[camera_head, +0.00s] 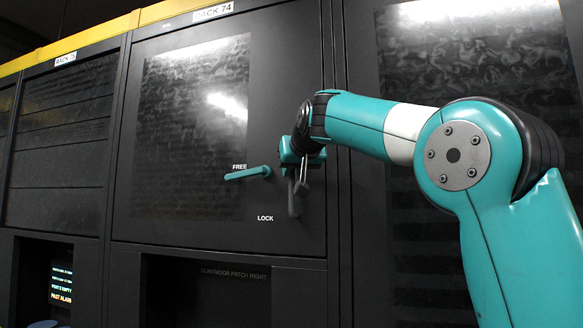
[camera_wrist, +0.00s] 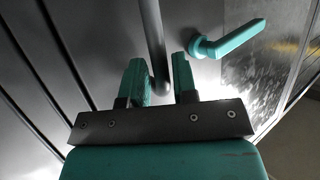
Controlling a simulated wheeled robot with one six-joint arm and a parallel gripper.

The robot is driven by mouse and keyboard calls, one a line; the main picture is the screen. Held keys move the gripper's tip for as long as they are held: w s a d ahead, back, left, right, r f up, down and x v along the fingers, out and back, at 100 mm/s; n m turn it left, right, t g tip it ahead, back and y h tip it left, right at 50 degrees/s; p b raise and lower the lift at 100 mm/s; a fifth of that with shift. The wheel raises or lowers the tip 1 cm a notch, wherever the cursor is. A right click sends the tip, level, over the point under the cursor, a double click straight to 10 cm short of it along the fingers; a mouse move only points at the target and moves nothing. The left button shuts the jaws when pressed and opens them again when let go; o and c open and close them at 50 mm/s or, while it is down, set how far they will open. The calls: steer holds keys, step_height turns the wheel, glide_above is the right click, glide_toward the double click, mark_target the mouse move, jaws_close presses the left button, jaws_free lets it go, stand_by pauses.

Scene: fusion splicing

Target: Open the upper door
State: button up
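The upper door (camera_head: 190,215) is a dark panel under the RACK 74 label and looks closed. A teal lever (camera_head: 248,173) on it lies nearly level at the FREE mark, above the LOCK mark; it also shows in the wrist view (camera_wrist: 228,40). A grey upright bar handle (camera_head: 294,204) is near the door's right edge. My gripper (camera_head: 301,178) is at this handle, partly covering it. Firm contact cannot be told.
A tall dark panel (camera_head: 400,230) stands to the right, behind my arm.

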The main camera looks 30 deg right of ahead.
steer(key=shift+x, duration=0.95)
jaws_close()
